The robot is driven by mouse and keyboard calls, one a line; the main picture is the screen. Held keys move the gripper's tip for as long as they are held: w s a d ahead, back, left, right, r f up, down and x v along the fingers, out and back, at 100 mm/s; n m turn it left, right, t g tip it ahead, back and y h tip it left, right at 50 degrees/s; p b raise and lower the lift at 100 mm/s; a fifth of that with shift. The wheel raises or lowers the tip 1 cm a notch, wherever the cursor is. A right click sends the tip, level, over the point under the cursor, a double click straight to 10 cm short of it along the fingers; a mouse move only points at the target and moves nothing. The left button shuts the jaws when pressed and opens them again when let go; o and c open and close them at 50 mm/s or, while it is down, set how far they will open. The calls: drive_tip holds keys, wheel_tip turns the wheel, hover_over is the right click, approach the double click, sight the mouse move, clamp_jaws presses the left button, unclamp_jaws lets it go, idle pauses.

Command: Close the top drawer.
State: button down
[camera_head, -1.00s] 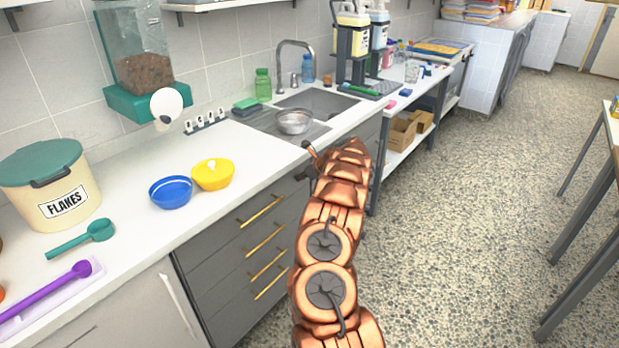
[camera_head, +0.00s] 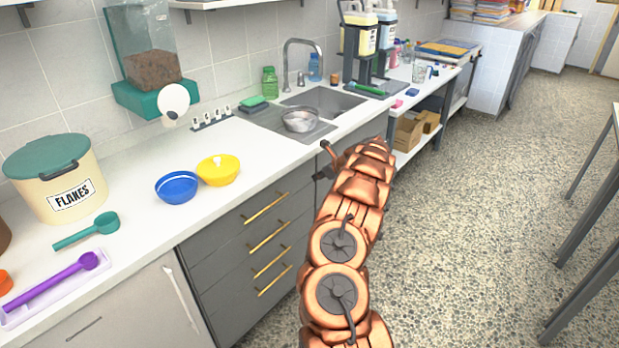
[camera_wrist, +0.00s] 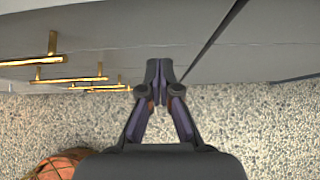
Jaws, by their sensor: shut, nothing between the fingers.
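The top drawer (camera_head: 240,223) is the uppermost grey front with a gold bar handle (camera_head: 266,208) in the cabinet under the counter. Its front looks about flush with the fronts below, and I see no clear gap. In the wrist view, gold handles (camera_wrist: 52,45) show at the left, along the grey cabinet front. My gripper (camera_wrist: 160,72) is shut and empty, its fingertips close to the grey front and right of the handles. I cannot tell whether it touches. In the head view my copper arm mostly hides the gripper.
A blue bowl (camera_head: 176,187) and a yellow bowl (camera_head: 218,170) stand on the counter above the drawers. A metal bowl (camera_head: 300,121) sits at the sink (camera_head: 322,101). A grey table (camera_head: 590,225) stands at the right. The speckled floor (camera_head: 470,200) between is clear.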

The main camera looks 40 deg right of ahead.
drive_tip(key=a+b+v, duration=0.1)
drive_tip(key=v, duration=0.7)
drive_tip(key=shift+d, duration=0.2)
drive_tip(key=shift+s+r, duration=0.15)
